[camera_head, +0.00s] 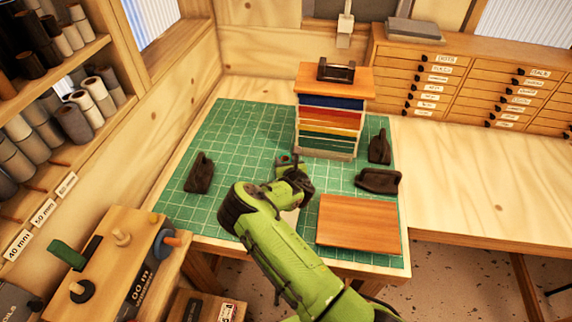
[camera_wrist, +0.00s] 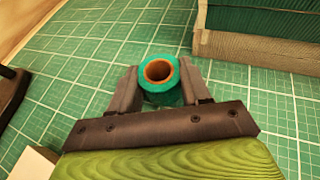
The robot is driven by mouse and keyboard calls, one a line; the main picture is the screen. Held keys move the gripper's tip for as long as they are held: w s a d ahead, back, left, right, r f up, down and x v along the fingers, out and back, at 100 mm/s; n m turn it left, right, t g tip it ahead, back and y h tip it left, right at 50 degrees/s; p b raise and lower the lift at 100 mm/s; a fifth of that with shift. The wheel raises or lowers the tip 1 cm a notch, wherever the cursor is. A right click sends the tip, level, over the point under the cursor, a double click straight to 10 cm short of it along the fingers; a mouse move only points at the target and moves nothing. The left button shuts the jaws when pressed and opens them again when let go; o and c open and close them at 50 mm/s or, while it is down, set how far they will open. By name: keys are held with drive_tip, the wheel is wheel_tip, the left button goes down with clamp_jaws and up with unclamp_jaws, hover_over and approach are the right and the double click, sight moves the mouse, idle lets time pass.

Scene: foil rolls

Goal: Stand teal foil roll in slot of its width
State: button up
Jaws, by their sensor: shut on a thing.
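The teal foil roll (camera_wrist: 177,92) shows in the wrist view with its round end and brown core facing the camera. My gripper (camera_wrist: 160,88) is shut on it, with one dark finger on each side. I cannot tell whether the roll touches the mat. The wall shelf at left has labels (camera_head: 43,212) that read 40 mm, 50 mm and apparently 60 mm, below rows of grey, black and white rolls.
The stack (camera_head: 331,118) stands close behind my gripper. Dark brown blocks with handles (camera_head: 198,173) (camera_head: 379,147) (camera_head: 378,181) and a wooden board (camera_head: 358,223) lie on the cutting mat (camera_head: 240,125). A wooden stand with pegs (camera_head: 122,238) is at lower left. The mat's left part is mostly clear.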

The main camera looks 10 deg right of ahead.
drive_tip(key=shift+f, duration=0.1)
drive_tip(key=shift+f, duration=0.15)
drive_tip(key=o, duration=1.2)
drive_tip(key=shift+c, duration=0.2)
